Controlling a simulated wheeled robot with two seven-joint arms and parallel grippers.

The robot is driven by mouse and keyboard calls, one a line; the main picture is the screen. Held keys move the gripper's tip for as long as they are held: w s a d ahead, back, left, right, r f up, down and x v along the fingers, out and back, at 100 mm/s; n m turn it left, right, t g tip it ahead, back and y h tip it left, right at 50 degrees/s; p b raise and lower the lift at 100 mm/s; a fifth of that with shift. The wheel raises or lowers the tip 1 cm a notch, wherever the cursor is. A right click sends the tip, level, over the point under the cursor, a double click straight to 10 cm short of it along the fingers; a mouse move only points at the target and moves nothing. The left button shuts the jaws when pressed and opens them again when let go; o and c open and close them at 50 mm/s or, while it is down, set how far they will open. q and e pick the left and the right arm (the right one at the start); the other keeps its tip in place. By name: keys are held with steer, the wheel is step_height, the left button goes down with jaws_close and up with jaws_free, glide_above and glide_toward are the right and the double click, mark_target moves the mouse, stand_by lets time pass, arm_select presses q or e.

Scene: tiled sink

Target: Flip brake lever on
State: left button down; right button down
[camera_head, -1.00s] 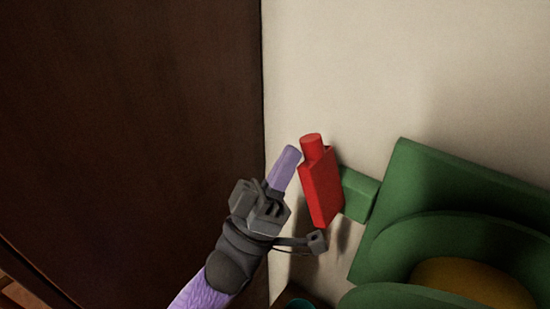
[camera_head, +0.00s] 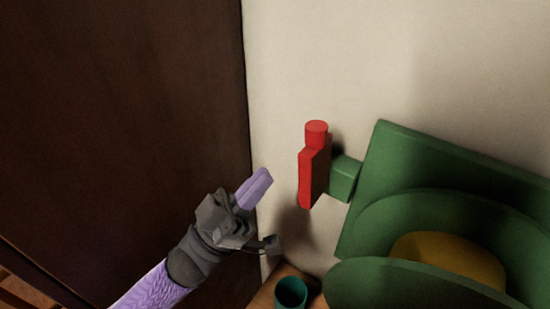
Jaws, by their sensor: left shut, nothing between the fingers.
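The red brake lever (camera_head: 312,172) stands near upright in the middle of the head view, with a round knob at its top. It joins a green block (camera_head: 344,178) on the left side of a green machine (camera_head: 410,170). My left gripper (camera_head: 259,182) is shut and empty, with its purple fingers pointing up and right. It is to the left of the lever and a little lower in the picture, with a visible gap between them. My right gripper is not in view.
A dark brown panel (camera_head: 120,120) fills the left side. A pale wall (camera_head: 420,60) lies behind the lever. A teal cup (camera_head: 291,292) stands on a wooden surface at the bottom. Rounded green parts and a yellow-brown disc (camera_head: 450,258) are at the lower right.

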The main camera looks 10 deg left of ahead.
arm_select(q)
steer(key=shift+v, duration=1.9)
